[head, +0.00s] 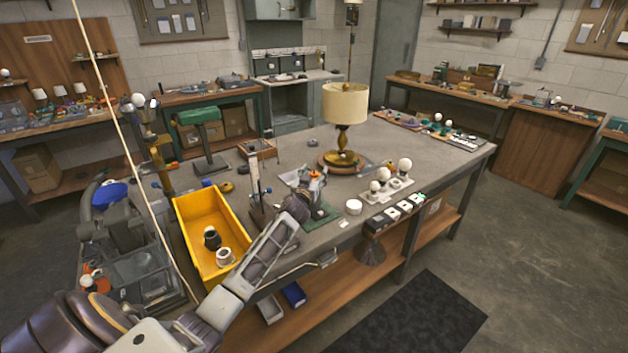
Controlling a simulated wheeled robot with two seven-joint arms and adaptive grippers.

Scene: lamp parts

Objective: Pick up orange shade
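I cannot make out a clearly orange shade. A cream drum shade (344,103) sits on a brass lamp (343,148) on a round wooden base, upright on the grey workbench. My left arm reaches in from the lower left, and its gripper (309,184) is over the bench's front part, left of and nearer than the lamp. Small red and blue-grey parts show at its fingertips, above a green mat (323,213). Whether it is open or shut on something is too small to tell. My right gripper is not in view.
A yellow bin (183,222) holding small sockets stands left of my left gripper. White bulbs (404,166) in a holder, a white puck (353,207) and a row of switches stand to its right. A dark cone (370,252) is under the bench edge.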

